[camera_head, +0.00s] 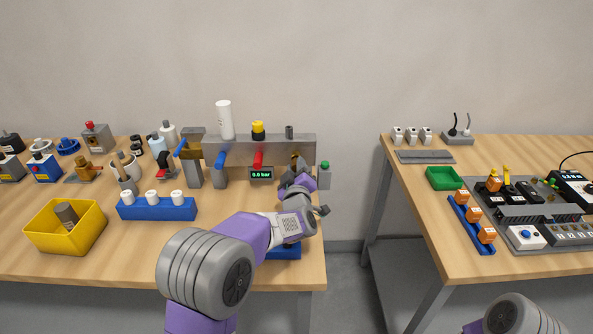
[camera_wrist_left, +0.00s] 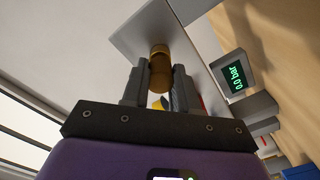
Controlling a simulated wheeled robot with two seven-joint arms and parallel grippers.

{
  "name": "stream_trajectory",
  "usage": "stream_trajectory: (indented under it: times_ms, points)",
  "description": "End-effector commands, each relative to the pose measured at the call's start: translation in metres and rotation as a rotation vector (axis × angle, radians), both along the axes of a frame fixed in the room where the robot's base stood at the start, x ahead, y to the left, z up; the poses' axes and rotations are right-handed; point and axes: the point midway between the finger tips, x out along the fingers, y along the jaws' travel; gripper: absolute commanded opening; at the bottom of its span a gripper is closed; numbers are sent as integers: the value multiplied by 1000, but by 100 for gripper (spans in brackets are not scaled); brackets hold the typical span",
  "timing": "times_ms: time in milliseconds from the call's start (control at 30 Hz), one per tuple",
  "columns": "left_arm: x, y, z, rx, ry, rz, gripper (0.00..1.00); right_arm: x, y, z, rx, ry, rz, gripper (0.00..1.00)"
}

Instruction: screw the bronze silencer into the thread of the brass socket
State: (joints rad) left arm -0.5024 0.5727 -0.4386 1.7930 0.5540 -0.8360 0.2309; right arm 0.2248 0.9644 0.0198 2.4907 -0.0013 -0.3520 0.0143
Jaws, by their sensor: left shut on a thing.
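The bronze silencer (camera_wrist_left: 160,79) is between the fingers of my left gripper (camera_wrist_left: 161,88), which is shut on it. In the left wrist view, its far end meets the brass socket (camera_wrist_left: 159,51) at the grey panel. The two look in line; I cannot tell how deep the thread is engaged. In the head view, my left gripper (camera_head: 298,172) is at the right end of the grey manifold (camera_head: 300,147), and mostly hides silencer and socket. Part of my right arm shows at the lower right; its gripper is out of view.
A display (camera_head: 261,174) reading 0.0 bar, a red lever (camera_head: 258,160) and a blue lever (camera_head: 220,158) are left of the gripper. A green-topped post (camera_head: 324,174) stands close on its right. A blue rack (camera_head: 157,207) and yellow bin (camera_head: 67,229) lie left.

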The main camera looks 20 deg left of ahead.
Motion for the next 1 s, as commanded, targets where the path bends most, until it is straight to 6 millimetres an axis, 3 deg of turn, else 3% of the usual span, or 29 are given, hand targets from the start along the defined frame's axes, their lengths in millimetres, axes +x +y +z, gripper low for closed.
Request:
stream_trajectory:
  times_ms: [367,400,600,1000]
  points:
    - [9,3,0,0,-1,1,0,0,0,0,0,0,0,77]
    - [9,3,0,0,-1,-1,31,0,0,0,0,0,0,77]
    - [9,3,0,0,0,0,58,0,0,0,0,0,0,77]
    - [0,0,0,-2,2,-1,58,0,0,2,0,0,0,77]
